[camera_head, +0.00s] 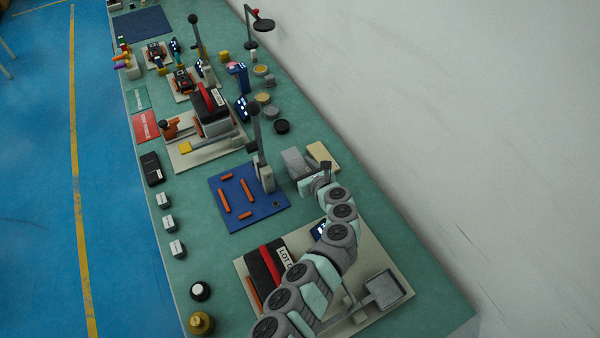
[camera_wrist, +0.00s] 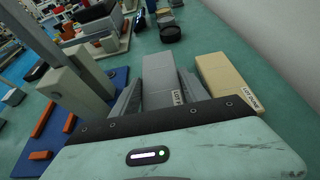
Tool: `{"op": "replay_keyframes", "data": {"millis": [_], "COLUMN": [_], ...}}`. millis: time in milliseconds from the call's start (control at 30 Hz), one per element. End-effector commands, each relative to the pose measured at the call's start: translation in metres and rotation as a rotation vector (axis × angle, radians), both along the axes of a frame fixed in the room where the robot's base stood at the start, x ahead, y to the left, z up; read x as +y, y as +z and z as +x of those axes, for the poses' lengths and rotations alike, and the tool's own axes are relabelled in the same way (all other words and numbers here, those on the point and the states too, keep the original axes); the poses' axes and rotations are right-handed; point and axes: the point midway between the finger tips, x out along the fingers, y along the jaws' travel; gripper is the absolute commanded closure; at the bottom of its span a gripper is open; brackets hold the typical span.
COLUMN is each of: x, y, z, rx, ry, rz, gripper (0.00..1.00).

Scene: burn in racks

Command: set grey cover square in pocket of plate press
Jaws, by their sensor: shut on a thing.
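The grey cover (camera_wrist: 162,78) is a block with a small lot label, seen between the two fingers of my gripper (camera_wrist: 165,92) in the wrist view. My gripper is shut on it, close to the bench; I cannot tell whether it touches the bench. In the head view the grey cover (camera_head: 294,160) shows beside my gripper (camera_head: 306,178), right of the plate press. The plate press (camera_head: 225,213) is a blue plate with orange strips and a grey lever column (camera_head: 262,170). The strips frame the bare pocket area. In the wrist view the plate (camera_wrist: 60,136) is at left.
A beige labelled block (camera_wrist: 225,78) lies just right of the grey cover; it also shows in the head view (camera_head: 322,155). The lever column stands between the cover and the pocket area. A beige base with a black lot-labelled block (camera_head: 264,270) is nearer the front.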

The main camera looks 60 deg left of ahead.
Motion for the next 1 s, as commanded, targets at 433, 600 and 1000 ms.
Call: {"op": "replay_keyframes", "data": {"millis": [433, 600, 1000], "x": [0.0, 0.0, 0.0], "y": [-0.028, -0.031, -0.031], "z": [0.0, -0.001, -0.001], "rx": [0.001, 0.001, 0.001], "ry": [0.001, 0.002, 0.002], "rz": [0.0, -0.001, -0.001], "gripper": [1.0, 0.44, 0.26]}}
